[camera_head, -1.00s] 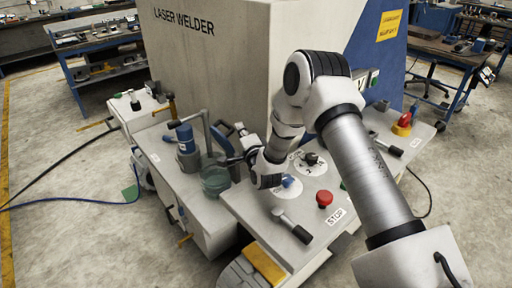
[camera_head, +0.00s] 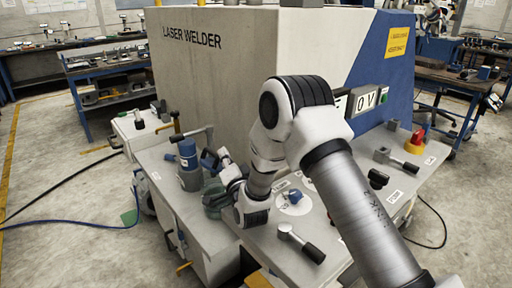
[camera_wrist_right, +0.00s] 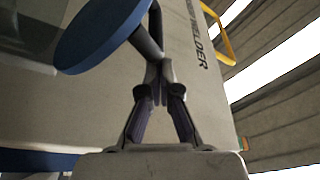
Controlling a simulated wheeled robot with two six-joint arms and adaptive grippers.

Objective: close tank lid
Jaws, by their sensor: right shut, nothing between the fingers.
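A dark green round tank (camera_head: 214,200) stands on the grey bench, partly hidden by my right gripper. A small dark blue round part (camera_head: 209,159), seemingly its lid, is tilted up above the tank. A large blue disc with a dark bar, probably this lid, fills the upper left of the right wrist view (camera_wrist_right: 100,35). My right gripper (camera_head: 220,171) is at the tank, beside the raised disc. Its fingers (camera_wrist_right: 158,72) are shut and empty, with the tips close to the dark bar; I cannot tell whether they touch it. My left gripper is out of view.
A blue cylinder with a T-handle (camera_head: 187,155) stands just left of the tank. The laser welder housing (camera_head: 240,80) rises behind. A black-handled lever (camera_head: 300,243), a blue knob (camera_head: 293,196) and a red knob (camera_head: 417,138) are on the bench to the right.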

